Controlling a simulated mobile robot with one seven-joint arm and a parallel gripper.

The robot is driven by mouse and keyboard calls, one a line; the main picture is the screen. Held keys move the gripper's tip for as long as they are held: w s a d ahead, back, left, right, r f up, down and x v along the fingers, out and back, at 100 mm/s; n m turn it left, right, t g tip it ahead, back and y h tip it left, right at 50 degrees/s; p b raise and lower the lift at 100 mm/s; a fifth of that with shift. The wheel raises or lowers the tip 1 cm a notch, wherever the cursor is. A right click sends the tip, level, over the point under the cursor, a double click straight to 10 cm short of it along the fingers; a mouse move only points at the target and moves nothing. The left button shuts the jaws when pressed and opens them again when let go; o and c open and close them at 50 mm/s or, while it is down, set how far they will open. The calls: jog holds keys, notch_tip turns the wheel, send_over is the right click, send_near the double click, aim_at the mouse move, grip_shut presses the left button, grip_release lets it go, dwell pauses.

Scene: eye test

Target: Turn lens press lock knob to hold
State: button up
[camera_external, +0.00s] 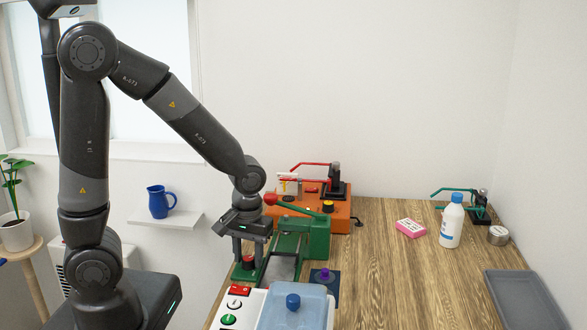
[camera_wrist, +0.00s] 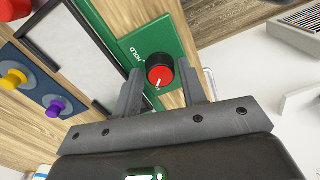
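In the external view the knob (camera_external: 248,263) sits at the left side of the green lens press (camera_external: 319,238). My gripper (camera_wrist: 158,68) points down over the knob, open, one finger on each side, with gaps visible; touching cannot be confirmed. It also shows in the external view (camera_external: 249,260), partly covering the knob.
An orange machine (camera_external: 345,215) stands behind the press. A white button box (camera_external: 240,296), a blue-lidded box (camera_external: 290,315) and a purple-knobbed block (camera_external: 324,289) stand in front. A bottle (camera_external: 451,225), pink box (camera_external: 410,228) and grey tray (camera_external: 525,300) are right. The middle right tabletop is clear.

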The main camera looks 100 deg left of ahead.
jog(key=shift+c, duration=0.2)
jog(key=c, duration=0.7)
jog(key=shift+o, duration=0.2)
jog(key=m, duration=0.4)
jog(key=shift+m, duration=0.3)
jog(key=m, duration=0.4)
jog(key=shift+m, duration=0.3)
jog(key=m, duration=0.4)
jog(key=shift+m, duration=0.3)
jog(key=shift+m+t, duration=0.3)
jog(key=shift+m, duration=1.7)
